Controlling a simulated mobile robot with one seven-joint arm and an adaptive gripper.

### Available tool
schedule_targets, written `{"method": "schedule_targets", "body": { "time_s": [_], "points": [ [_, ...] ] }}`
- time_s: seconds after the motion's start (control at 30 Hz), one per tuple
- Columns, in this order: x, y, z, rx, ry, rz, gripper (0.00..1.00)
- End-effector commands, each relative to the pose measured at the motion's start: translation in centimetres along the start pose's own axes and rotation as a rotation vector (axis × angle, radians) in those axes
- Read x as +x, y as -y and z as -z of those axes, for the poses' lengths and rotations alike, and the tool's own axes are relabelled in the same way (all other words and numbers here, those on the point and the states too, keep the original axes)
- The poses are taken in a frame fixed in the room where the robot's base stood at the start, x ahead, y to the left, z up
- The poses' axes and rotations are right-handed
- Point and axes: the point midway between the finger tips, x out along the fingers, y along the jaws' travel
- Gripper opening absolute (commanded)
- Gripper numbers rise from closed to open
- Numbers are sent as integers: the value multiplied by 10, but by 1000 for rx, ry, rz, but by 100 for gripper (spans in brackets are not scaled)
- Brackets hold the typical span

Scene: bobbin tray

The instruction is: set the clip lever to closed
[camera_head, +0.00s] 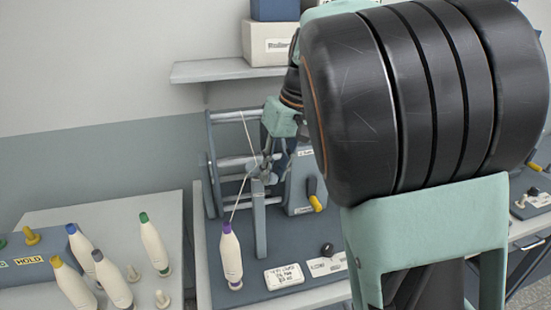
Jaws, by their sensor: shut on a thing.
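My gripper (264,168) is at the top of a grey-blue upright post (260,225) on the winding machine. Its fingers are shut on a small part there. This part is largely hidden by the fingers, and I cannot make out for certain whether it is the clip lever or which way it is set. A pale thread (240,197) runs from the purple-topped bobbin (231,258) up to the post head, and another stretch rises toward the top roller (236,115). A yellow-tipped lever (314,194) sits on the box to the right, apart from my gripper.
Several bobbins with coloured tops, such as a green-topped one (154,243), stand on a pale table (181,215) at left. A shelf (215,71) is above. My arm hides much of the right.

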Motion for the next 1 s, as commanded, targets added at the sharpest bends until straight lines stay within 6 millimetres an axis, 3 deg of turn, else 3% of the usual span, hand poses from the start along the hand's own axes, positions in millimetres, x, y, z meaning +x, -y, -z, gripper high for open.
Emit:
{"method": "schedule_targets", "body": {
  "time_s": [0.27,0.3,0.47,0.77,0.87,1.0],
  "points": [
    [0,0,0,0,-1,0,0],
    [0,0,0,-1,-1,0,22],
    [0,0,0,0,-1,0,38],
    [-2,0,1,0,-2,0,38],
    [-11,0,1,-1,-5,-1,38],
    [-37,-1,2,0,-7,-1,38]
  ]
}}
